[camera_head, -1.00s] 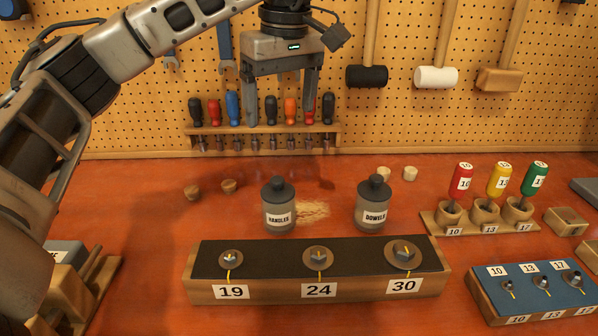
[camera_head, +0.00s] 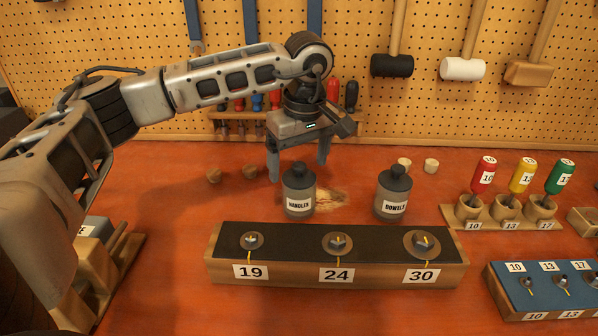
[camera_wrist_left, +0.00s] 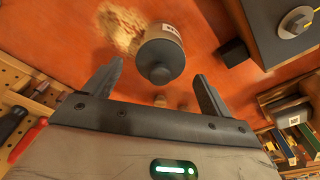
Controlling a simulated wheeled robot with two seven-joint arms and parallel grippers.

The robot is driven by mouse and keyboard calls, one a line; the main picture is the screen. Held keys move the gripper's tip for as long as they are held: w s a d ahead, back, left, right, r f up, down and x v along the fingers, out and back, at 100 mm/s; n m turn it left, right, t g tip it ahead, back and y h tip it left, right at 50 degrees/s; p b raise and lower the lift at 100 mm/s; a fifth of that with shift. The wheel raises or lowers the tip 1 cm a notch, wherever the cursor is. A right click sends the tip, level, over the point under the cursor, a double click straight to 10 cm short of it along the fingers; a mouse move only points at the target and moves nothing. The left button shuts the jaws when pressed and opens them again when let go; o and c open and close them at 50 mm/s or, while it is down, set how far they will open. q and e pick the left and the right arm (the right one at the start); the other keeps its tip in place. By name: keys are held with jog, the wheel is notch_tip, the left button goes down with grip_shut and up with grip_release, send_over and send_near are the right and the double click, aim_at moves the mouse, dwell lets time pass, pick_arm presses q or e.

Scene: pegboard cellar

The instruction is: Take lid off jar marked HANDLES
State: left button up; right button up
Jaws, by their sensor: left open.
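The jar marked HANDLES (camera_head: 299,204) stands upright on the red-brown table, left of the jar marked DOWELS (camera_head: 390,206). It is grey with a dark knobbed lid (camera_head: 298,177), and the lid is on. My left gripper (camera_head: 298,170) is open and points down just behind and above the HANDLES jar, with nothing between its fingers. In the left wrist view the jar's lid (camera_wrist_left: 160,65) shows beyond and between the open fingers, apart from them. My right gripper is not in view.
A wooden block with bolts marked 19, 24 and 30 (camera_head: 225,271) lies in front of the jars. Sawdust (camera_head: 328,199) and small wooden knobs (camera_head: 250,171) lie nearby. A screwdriver rack (camera_head: 222,114) stands behind. Screwdriver holders (camera_head: 455,221) are at right.

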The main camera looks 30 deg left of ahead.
pick_arm(q)
jog(key=shift+f, duration=0.6)
jog(key=c, duration=1)
jog(key=shift+r, duration=0.1)
